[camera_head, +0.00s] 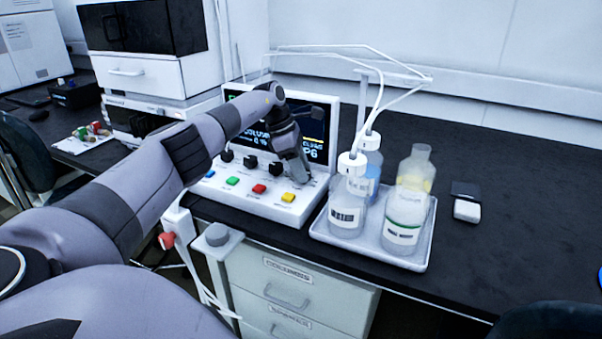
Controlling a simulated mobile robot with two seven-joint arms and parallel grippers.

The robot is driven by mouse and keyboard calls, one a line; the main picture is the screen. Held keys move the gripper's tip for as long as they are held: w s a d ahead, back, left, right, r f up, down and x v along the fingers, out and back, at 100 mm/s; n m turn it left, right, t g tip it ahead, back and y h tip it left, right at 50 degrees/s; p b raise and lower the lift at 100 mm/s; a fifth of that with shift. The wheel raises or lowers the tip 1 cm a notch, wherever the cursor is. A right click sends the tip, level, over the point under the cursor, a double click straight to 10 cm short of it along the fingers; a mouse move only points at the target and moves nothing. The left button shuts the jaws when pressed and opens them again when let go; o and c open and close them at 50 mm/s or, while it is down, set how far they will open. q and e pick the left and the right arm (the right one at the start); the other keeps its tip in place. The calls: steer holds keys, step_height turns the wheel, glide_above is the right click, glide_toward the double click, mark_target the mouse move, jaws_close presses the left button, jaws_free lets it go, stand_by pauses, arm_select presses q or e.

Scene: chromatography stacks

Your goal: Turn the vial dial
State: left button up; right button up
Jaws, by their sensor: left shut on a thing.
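A white control panel (216,190) with a screen (314,137) stands on the black bench. A row of black dials shows on it, including a left one (227,155), a middle one (250,161) and one further right (275,168). My left gripper (302,178) points down at the right end of this row. It is shut on a dial there, which the fingers mostly hide; I take it as the vial dial. My arm covers part of the screen, where "P6" is readable at the right. My right gripper is not in view.
Green, red and yellow buttons (288,197) sit just in front of the dials. Right of the panel, a white tray (374,254) holds several bottles, with thin tubing above. A small white block (467,211) lies further right. The bench's right side is mostly clear.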

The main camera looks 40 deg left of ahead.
arm_select(q)
steer(key=shift+w+m+b, duration=0.1)
steer(key=shift+m+b, duration=0.5)
stand_by(0.5)
steer(key=o, duration=1.1)
steer(key=shift+g, duration=0.3)
steer(key=shift+c, duration=0.2)
steer(key=shift+r, duration=0.1)
steer(key=p+v, duration=0.2)
steer(key=v, duration=0.5)
